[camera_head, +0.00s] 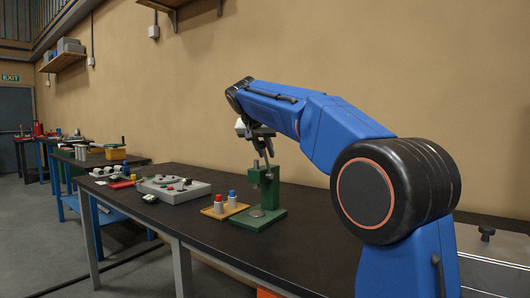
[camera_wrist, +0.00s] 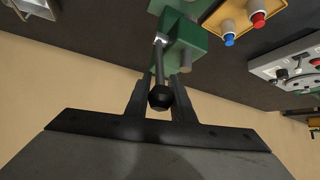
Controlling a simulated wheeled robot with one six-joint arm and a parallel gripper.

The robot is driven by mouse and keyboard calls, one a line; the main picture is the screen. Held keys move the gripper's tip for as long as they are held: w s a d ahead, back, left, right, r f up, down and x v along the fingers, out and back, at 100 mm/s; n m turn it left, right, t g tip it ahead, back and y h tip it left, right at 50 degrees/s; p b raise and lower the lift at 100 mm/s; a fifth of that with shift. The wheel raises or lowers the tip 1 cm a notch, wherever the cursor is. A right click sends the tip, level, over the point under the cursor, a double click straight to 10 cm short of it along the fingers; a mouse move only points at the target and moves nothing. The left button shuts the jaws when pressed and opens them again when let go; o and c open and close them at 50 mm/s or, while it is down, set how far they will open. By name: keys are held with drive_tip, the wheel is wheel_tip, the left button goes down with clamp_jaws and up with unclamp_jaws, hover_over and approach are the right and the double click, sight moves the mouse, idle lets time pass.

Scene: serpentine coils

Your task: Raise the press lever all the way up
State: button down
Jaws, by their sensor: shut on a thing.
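The green press (camera_head: 264,190) stands on the dark workbench on its green base, with a round metal plate (camera_head: 257,212) on the base. Its lever is a thin metal rod (camera_wrist: 159,62) with a black ball knob (camera_wrist: 160,97) at the end. In the head view the rod (camera_head: 267,161) rises steeply from the press top to my gripper (camera_head: 263,144). In the wrist view my gripper (camera_wrist: 160,92) has its two dark fingers on either side of the knob, shut on the lever end. The knob is hidden by the fingers in the head view.
A yellow tray (camera_head: 224,210) with a red and a blue button stands just left of the press. A grey control panel (camera_head: 174,189) lies further left on the workbench (camera_head: 226,246).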

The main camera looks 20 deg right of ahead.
drive_tip(key=c, duration=1.5)
unclamp_jaws()
drive_tip(key=shift+w+d+f, duration=0.1)
drive_tip(key=shift+d+f, duration=0.1)
drive_tip(key=shift+c, duration=0.2)
drive_tip(key=shift+a+r, duration=0.1)
drive_tip(key=v, duration=1.7)
drive_tip(key=shift+s, duration=0.2)
